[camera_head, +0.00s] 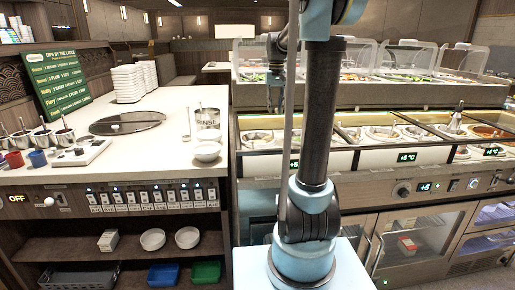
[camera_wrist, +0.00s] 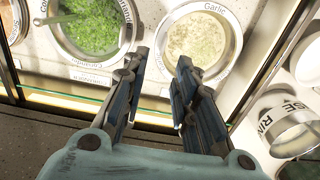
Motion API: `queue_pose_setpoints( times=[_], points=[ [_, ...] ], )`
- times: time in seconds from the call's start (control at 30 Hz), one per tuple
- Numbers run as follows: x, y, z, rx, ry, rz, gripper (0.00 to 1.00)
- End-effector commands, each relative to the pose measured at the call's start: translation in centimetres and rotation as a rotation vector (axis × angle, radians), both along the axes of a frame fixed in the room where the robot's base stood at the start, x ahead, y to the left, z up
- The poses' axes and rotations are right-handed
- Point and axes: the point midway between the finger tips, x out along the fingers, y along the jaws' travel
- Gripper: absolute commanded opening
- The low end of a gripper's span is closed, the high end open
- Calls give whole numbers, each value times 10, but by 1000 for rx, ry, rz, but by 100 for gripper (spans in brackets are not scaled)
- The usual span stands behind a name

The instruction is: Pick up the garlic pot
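The garlic pot (camera_wrist: 205,42) is a round, metal-rimmed well of pale minced garlic, with a white collar lettered "Garlic". It sits in the counter at the top centre-right of the wrist view. My gripper (camera_wrist: 162,62) is open and empty, its two dark fingers pointing toward the pot's near left side. The right finger overlaps the pot's lower left rim in the picture; I see no clear contact. In the head view the end of my arm hangs over the sauce counter, partly behind my own arm, and I cannot pick out the garlic pot there.
A pot of chopped green herbs (camera_wrist: 95,28) sits left of the garlic. A metal rinse container (camera_wrist: 290,135) stands at the right, also visible in the head view (camera_head: 207,118) beside a white bowl (camera_head: 207,152). Clear sneeze guards (camera_head: 408,55) stand behind the sauce wells.

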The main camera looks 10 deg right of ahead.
Motion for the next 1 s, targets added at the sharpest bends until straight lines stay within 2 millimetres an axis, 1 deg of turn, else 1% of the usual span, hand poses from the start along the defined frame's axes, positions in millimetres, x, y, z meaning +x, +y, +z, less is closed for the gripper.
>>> queue_pose_setpoints(
  times=[0.03,0.1,0.3,0.4,0.63,0.83,0.9,1.0],
  points=[
    [0,-1,-10,0,0,-1,27],
    [0,-2,-22,0,0,-3,27],
    [0,-3,-52,0,0,-4,27],
    [0,-3,-61,0,0,-4,27],
    [0,-1,-73,0,0,-4,27],
    [0,5,-99,0,0,-4,27],
    [1,5,-107,0,0,-5,27],
    [1,5,-115,0,0,-4,27]
  ],
)
